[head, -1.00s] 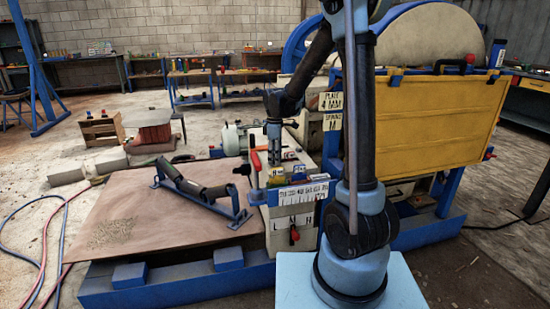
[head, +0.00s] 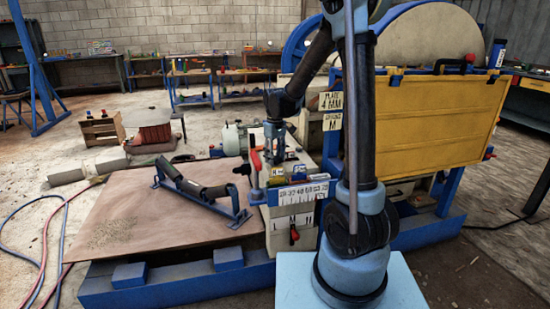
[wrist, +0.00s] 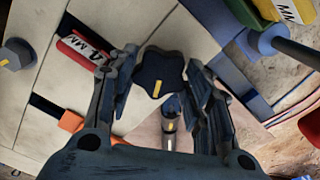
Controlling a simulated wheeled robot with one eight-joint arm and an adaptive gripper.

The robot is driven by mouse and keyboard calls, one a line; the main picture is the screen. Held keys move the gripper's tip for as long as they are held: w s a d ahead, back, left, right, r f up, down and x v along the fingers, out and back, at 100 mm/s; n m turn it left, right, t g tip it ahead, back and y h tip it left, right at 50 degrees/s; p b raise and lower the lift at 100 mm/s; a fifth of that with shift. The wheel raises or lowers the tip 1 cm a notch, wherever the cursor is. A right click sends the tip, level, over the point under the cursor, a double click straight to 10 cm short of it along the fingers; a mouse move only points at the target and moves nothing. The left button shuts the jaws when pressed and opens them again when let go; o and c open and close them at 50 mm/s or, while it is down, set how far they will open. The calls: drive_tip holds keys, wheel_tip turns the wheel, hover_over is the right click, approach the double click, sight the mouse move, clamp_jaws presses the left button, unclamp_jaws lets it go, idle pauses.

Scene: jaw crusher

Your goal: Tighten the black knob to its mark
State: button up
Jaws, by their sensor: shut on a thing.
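The black knob (wrist: 158,75) is star-shaped, with a yellow line on its face, and sits between my fingers in the wrist view. My gripper (wrist: 160,72) is shut on it, one finger at each side. The yellow line points down in the picture, slightly left. Below the knob, a grey post carries a second yellow mark (wrist: 170,125), a little right of the knob's line. In the head view my gripper (head: 275,148) points down over the cream machine housing, and the knob cannot be made out there.
A red-handled lever (head: 256,158) stands just left of my gripper. A scale plate (head: 300,194) is on the housing's front.

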sight(275, 158)
drive_tip(key=m, duration=0.5)
drive_tip(key=shift+w+m, duration=0.1)
drive_tip(key=shift+m, duration=0.2)
drive_tip(key=m, duration=0.5)
drive_tip(key=shift+m, duration=0.3)
drive_tip(key=o, duration=1.1)
drive_tip(key=shift+c, duration=0.2)
drive_tip(key=shift+r, duration=0.1)
wheel_tip(275, 158, up, 12)
